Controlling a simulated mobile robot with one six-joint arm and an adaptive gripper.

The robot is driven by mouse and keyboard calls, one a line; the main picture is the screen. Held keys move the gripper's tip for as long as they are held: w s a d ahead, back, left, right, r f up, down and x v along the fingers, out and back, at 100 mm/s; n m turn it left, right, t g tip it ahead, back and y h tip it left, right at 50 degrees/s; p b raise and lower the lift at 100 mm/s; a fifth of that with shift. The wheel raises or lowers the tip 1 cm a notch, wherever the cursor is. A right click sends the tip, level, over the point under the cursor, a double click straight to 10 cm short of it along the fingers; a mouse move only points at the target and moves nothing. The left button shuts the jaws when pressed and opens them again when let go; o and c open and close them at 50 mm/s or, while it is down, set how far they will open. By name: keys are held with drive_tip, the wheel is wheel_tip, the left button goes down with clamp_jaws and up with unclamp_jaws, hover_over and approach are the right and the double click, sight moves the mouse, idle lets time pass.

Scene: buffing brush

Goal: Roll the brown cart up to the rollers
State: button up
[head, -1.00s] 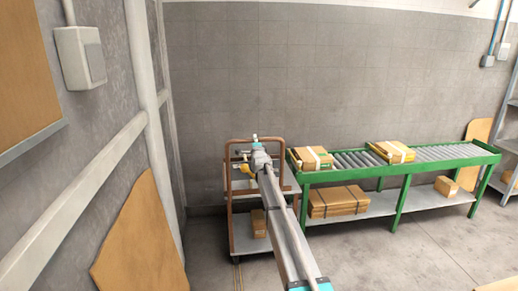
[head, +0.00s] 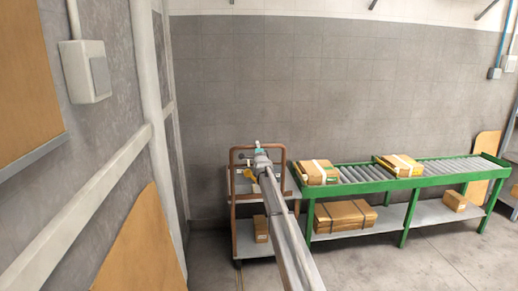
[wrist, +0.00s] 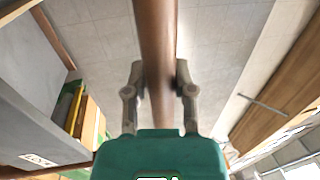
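The brown cart (head: 233,190) has a brown tube frame and grey shelves. It stands at the left end of the green-framed rollers (head: 375,180), close beside them in the head view; I cannot tell whether they touch. My gripper (head: 258,158) is at the cart's upper frame. In the wrist view my gripper (wrist: 159,80) has one finger on each side of a brown bar (wrist: 157,45) of the cart, both seemingly pressed against it. My arm hides part of the cart's middle and right side.
A strapped box (head: 318,172) and a yellow-edged box (head: 399,165) lie on the rollers. More boxes (head: 345,216) sit on the shelf below. A tan panel (head: 145,250) leans at the left wall. The floor (head: 420,262) in front of the rollers is clear.

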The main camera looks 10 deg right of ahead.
drive_tip(key=o, duration=0.4)
drive_tip(key=shift+w+a+f, duration=0.1)
drive_tip(key=shift+w+a, duration=0.05)
drive_tip(key=shift+w, duration=0.05)
drive_tip(key=shift+s, duration=0.1)
drive_tip(key=shift+s, duration=0.15)
